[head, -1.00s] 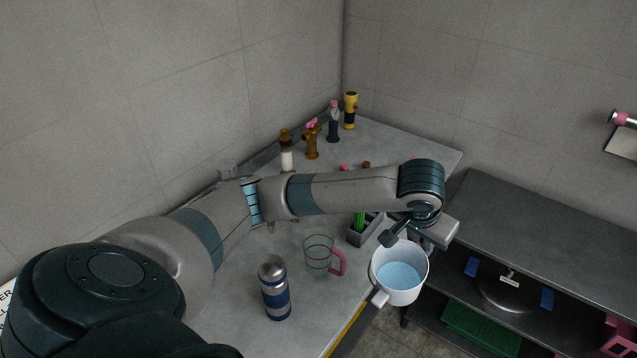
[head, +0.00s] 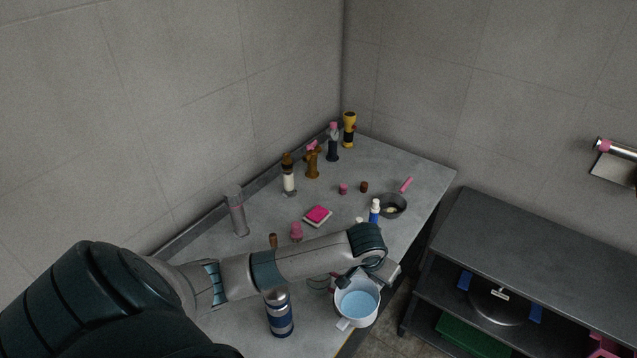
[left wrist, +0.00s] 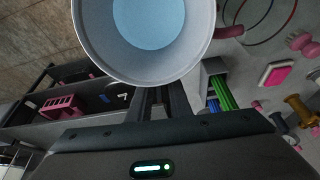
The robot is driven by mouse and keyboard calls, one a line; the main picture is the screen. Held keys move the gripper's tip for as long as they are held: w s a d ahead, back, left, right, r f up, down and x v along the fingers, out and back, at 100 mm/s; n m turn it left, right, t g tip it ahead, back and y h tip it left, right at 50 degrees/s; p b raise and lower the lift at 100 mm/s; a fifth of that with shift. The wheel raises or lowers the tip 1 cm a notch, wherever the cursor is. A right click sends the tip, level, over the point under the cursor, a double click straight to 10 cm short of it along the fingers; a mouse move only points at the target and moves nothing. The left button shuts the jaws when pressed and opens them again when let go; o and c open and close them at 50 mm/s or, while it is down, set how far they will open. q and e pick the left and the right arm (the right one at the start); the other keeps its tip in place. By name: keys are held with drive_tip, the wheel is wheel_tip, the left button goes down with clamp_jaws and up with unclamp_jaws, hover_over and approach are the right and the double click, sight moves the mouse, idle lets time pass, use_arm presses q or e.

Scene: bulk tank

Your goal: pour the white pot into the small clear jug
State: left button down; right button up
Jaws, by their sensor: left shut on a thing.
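The white pot (head: 351,321) holds pale blue liquid and hangs roughly upright beyond the table's front edge. My left gripper (head: 347,281) is shut on its rim side. In the left wrist view the pot (left wrist: 88,48) fills the top, with the gripper fingers (left wrist: 160,101) against its wall. The small clear jug (head: 318,284) stands on the table just left of the pot, mostly hidden by my forearm. My right gripper is out of view.
A steel and blue bottle (head: 279,314) stands left of the jug. A grey holder (left wrist: 214,72) with green items is near the pot. A dark shelf unit (head: 490,245) is at right.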

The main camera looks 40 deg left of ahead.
use_arm(q)
drive_tip(key=shift+s+a+f, duration=0.2)
drive_tip(key=shift+a+f, duration=0.05)
drive_tip(key=shift+a, duration=0.05)
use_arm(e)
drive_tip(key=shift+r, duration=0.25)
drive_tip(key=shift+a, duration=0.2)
use_arm(q)
drive_tip(key=shift+w+d, duration=0.1)
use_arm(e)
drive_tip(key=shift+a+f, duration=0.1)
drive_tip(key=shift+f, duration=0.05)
